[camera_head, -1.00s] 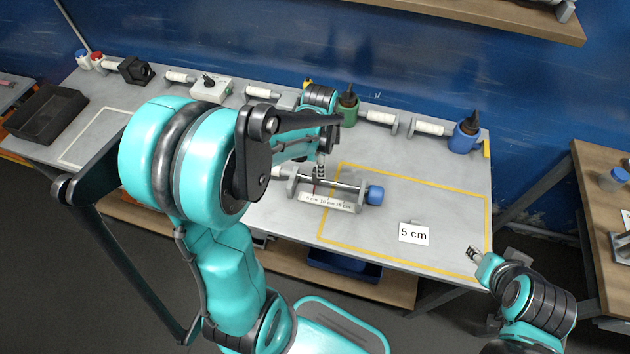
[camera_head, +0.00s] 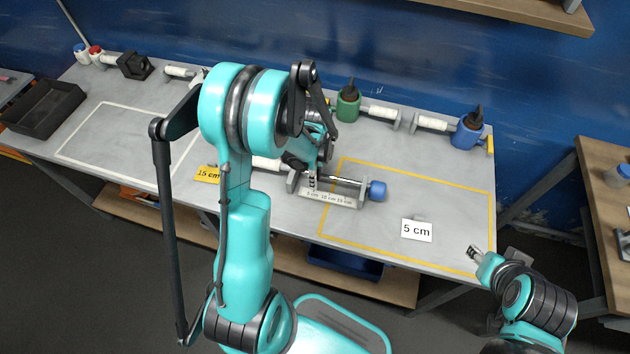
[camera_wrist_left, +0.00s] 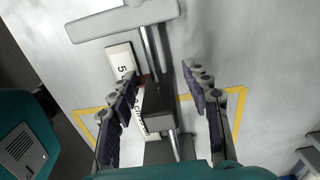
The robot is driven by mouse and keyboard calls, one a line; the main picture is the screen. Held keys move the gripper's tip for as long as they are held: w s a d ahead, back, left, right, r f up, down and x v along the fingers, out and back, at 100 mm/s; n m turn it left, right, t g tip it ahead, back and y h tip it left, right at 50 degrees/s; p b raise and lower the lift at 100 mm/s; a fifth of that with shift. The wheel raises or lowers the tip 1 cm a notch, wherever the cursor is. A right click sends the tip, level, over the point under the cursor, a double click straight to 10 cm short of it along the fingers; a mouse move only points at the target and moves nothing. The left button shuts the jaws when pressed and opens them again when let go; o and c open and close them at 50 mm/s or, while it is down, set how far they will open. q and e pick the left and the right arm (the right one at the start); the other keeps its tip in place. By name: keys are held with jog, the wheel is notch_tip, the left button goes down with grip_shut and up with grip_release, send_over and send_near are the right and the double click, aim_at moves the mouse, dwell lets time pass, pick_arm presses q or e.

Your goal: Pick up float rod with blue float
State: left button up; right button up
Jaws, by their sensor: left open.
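The float rod (camera_head: 345,181) is a thin metal rod lying level on a small stand. Its blue float (camera_head: 377,191) is at the right end, by the yellow outline. A scale strip (camera_head: 327,198) lies in front of the stand. My left gripper (camera_head: 312,183) is over the left part of the stand, close to the rod. In the left wrist view its fingers (camera_wrist_left: 163,80) are open, one on each side of the rod (camera_wrist_left: 150,55) and a dark block (camera_wrist_left: 158,105). The blue float is not visible there. My right gripper (camera_head: 474,252) is at the table's front right, away from the rod.
A "5 cm" card (camera_head: 416,230) lies inside the yellow outline, and a yellow "15 cm" card (camera_head: 207,174) lies farther left. A black tray (camera_head: 42,112) is at the far left.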

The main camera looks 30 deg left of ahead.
pick_arm(q)
jog(key=shift+r, duration=0.1)
grip_shut()
